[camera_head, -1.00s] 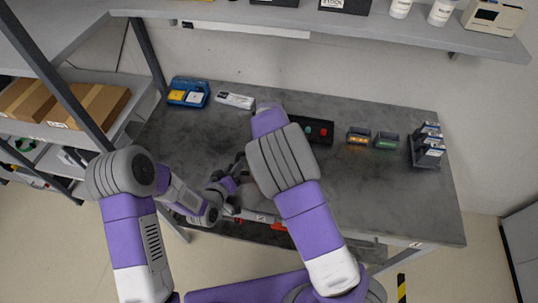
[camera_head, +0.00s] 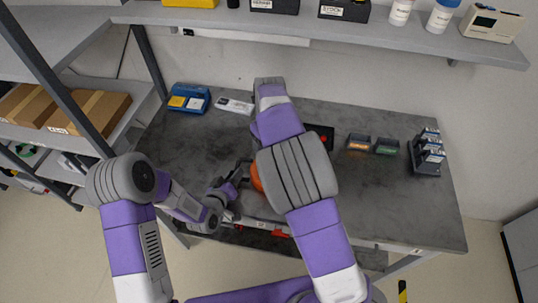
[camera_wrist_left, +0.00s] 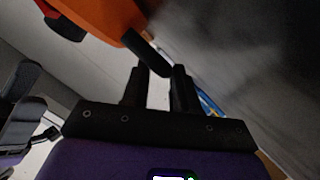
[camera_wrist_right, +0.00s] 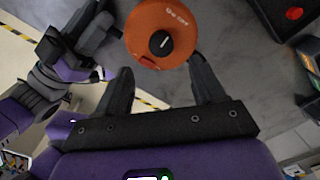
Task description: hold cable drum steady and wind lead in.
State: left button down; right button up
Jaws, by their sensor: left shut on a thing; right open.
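The orange cable drum (camera_head: 257,178) stands near the table's front edge, partly hidden by my right arm in the head view. In the right wrist view the drum (camera_wrist_right: 146,22) shows its round face with a black knob (camera_wrist_right: 161,43). My left gripper (camera_head: 240,172) is shut on a dark bar (camera_wrist_left: 152,58) that sticks out from the drum's orange body (camera_wrist_left: 103,18). My right gripper (camera_wrist_right: 162,85) is open and empty, with the drum's face beyond its fingertips. In the head view my right arm hides that gripper. I cannot make out the lead.
The grey table (camera_head: 370,205) has bare room at right and left. A blue tray (camera_head: 188,98) and a white box (camera_head: 235,106) lie at the back left. Small bins (camera_head: 386,147), a dark box with a red button (camera_head: 322,138) and a rack (camera_head: 427,155) stand at the right.

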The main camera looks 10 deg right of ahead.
pick_arm(q)
jog(key=shift+s+f, duration=0.1)
jog(key=shift+f, duration=0.1)
pick_arm(e)
jog(key=shift+r, duration=1.55)
pick_arm(q)
jog(key=c, duration=0.8)
grip_release()
jog(key=shift+r, duration=0.1)
